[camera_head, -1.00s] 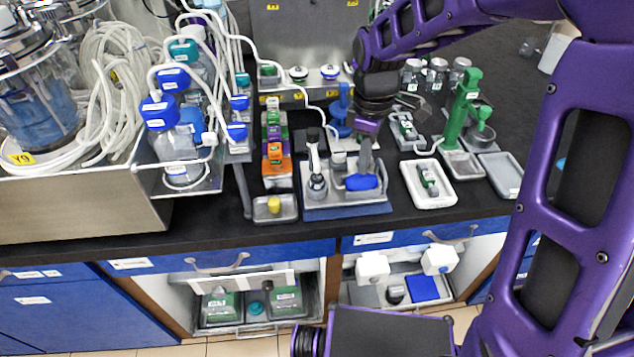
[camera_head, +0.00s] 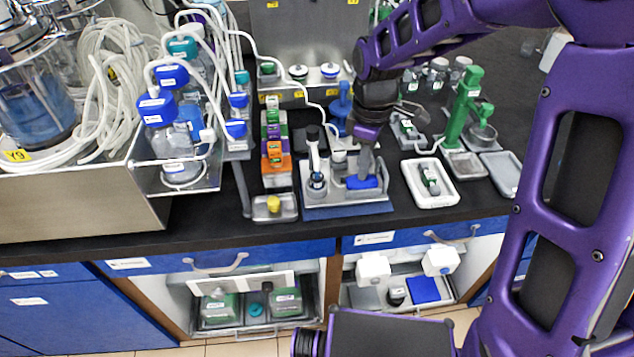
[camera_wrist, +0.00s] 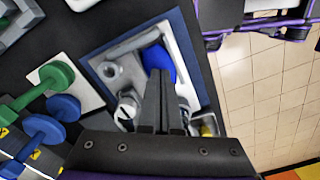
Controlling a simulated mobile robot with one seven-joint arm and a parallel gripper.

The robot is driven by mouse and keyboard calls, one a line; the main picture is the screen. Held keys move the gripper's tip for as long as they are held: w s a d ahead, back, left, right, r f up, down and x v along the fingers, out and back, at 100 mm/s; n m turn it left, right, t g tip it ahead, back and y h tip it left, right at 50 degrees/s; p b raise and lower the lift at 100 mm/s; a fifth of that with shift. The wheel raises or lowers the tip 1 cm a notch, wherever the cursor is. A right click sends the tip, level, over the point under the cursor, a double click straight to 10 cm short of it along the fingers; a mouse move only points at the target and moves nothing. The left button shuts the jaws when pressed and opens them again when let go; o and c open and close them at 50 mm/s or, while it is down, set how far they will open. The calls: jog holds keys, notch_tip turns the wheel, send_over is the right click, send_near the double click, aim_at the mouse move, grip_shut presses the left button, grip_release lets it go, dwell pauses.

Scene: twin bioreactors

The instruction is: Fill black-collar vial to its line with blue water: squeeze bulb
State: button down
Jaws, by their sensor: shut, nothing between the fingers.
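The blue bulb (camera_head: 355,184) lies on a grey station with a blue base (camera_head: 345,209). My gripper (camera_head: 365,178) points down at the bulb with its fingers shut and nothing between them. The fingertips appear to touch the top of the bulb and cover part of it. In the wrist view, the shut fingers (camera_wrist: 159,80) overlap the blue bulb (camera_wrist: 160,58). A small vial with a dark collar (camera_head: 317,183) stands upright on the left of the station, below a black-topped upright piece (camera_head: 312,135). The water level in the vial is too small to read.
A white tray (camera_head: 447,197) with a green-marked piece and a green stand (camera_head: 463,105) are to the right. A rack of coloured blocks (camera_head: 274,145) and a small tray with a yellow piece (camera_head: 262,213) are to the left. The counter's front edge is close.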

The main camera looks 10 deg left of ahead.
jog(key=shift+f, duration=0.4)
jog(key=shift+r+p, duration=1.2)
jog(key=shift+r, duration=0.35)
jog(key=shift+f, duration=0.2)
jog(key=shift+f+b, duration=0.5)
jog(key=shift+f, duration=0.15)
jog(key=shift+f+b, duration=0.35)
jog(key=shift+f, duration=0.3)
dwell(0.7)
jog(key=shift+r, duration=0.1)
jog(key=shift+r+p, duration=1.2)
jog(key=shift+r, duration=0.15)
